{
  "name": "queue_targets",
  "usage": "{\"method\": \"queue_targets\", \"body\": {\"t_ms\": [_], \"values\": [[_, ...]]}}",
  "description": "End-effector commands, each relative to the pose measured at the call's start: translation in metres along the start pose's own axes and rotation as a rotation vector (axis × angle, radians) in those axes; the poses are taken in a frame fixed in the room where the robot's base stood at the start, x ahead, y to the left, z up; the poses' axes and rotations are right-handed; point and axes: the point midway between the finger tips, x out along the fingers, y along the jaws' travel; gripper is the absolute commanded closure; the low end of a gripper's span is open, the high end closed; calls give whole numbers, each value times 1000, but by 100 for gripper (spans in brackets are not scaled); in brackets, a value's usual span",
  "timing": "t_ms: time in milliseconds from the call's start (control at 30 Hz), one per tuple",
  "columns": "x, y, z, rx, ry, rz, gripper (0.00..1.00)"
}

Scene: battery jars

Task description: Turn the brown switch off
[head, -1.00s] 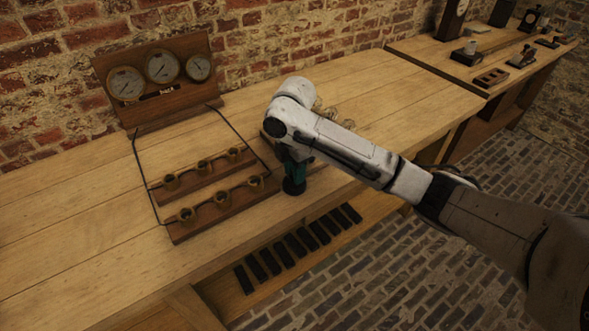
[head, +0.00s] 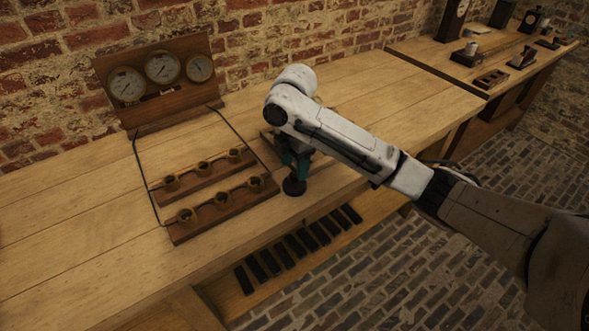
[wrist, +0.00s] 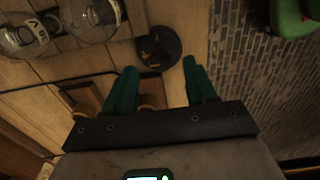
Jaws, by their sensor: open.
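A small switch with a dark round base (head: 293,187) stands on the bench near its front edge, right of the wooden racks. In the wrist view the dark base (wrist: 158,47) carries a small dark upright part whose position I cannot make out. It looks nearly black, so I cannot confirm the brown colour. My gripper (head: 297,168) is just above and behind the switch in the head view. In the wrist view my gripper (wrist: 160,66) is open, its two teal fingers apart, with the switch beyond the gap and nothing held.
Two wooden racks with brass cups (head: 220,197) stand left of my gripper, wired to a gauge board (head: 162,72). Glass jars (wrist: 90,18) stand close by. Dark slabs (head: 296,245) lie on a lower shelf. The bench's left front is clear.

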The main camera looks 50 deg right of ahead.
Motion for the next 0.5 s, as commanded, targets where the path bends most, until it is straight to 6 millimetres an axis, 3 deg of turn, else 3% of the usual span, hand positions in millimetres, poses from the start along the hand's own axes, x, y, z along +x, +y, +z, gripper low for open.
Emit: {"method": "queue_targets", "body": {"t_ms": [200,500], "values": [[-48,1,1,-2,-4,4,44],[-77,0,0,-1,-1,1,44]]}}
